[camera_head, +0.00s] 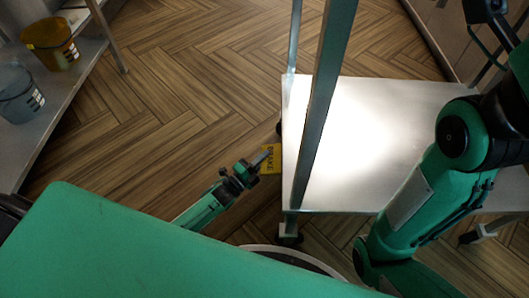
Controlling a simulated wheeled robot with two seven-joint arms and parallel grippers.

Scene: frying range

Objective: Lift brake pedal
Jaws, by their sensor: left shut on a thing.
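The brake pedal (273,161) is a yellow plate marked BRAKE, low at the left side of a metal cart (380,110). My left gripper (259,161) is at the pedal's left end and shut on it. Its fingertips look small and dark from here, so the exact grip is hard to see. My right arm stands at the right side of the picture, in front of part of the cart, and its gripper does not show.
The cart has upright posts, one crossing in front of its shelf, and dark casters (289,236). A yellow bucket (52,43) and a grey bucket (18,92) stand on a shelf at the upper left. The wooden floor (170,100) between is clear.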

